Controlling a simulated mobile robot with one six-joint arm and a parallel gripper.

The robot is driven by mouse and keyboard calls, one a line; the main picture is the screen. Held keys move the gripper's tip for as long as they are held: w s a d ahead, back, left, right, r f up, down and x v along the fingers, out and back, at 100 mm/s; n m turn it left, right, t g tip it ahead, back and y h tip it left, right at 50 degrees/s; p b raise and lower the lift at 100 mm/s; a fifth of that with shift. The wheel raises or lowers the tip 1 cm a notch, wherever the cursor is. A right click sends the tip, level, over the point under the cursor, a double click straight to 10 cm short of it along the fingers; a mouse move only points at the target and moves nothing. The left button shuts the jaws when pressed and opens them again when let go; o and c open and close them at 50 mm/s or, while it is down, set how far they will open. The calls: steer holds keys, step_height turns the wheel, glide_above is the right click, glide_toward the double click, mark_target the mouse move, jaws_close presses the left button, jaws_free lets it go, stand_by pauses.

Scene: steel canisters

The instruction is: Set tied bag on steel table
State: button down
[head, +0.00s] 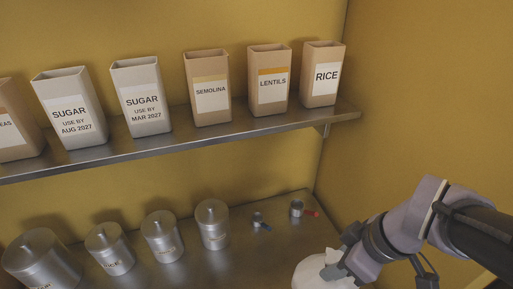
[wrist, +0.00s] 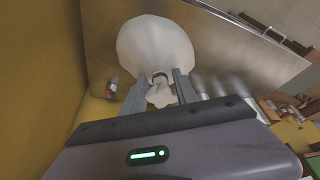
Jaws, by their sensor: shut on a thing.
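The tied bag (head: 312,274) is white and rounded, at the bottom edge of the head view, partly cut off. In the wrist view the bag (wrist: 154,42) hangs beyond my fingers, with a dark reddish tie at its neck. My gripper (head: 338,268) is shut on the gathered neck; its two fingers (wrist: 160,90) lie on either side of the neck in the wrist view. The steel table (head: 270,248) lies below and behind the bag, and it also shows in the wrist view (wrist: 102,35). I cannot tell whether the bag touches it.
Several lidded steel canisters (head: 212,226) stand on the table at left. A shelf (head: 180,146) with several labelled paper bags (head: 268,82) runs above. Yellow walls close the corner.

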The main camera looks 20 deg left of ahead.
steer(key=s+d+f+n, duration=0.3)
steer(key=d+f, duration=0.7)
steer(key=d, duration=0.1)
steer(key=shift+g+y, duration=0.3)
steer(key=shift+g, duration=0.2)
steer(key=w+a+b, duration=0.1)
steer(key=w+a, duration=0.1)
steer(key=a, duration=0.2)
steer(key=w+a+f+b, duration=0.1)
steer(key=w+a, duration=0.1)
steer(key=a, duration=0.3)
steer(key=w+a+f+b, duration=0.1)
steer(key=w+a, duration=0.2)
steer(key=a, duration=0.1)
steer(key=shift+a, duration=0.35)
step_height(320, 180, down, 3)
steer(key=shift+f+b, duration=0.2)
steer(key=shift+b, duration=0.8)
steer(key=shift+f, duration=0.2)
steer(key=c, duration=0.9)
jaws_free()
steer(key=shift+c, duration=0.2)
steer(key=shift+r, duration=0.1)
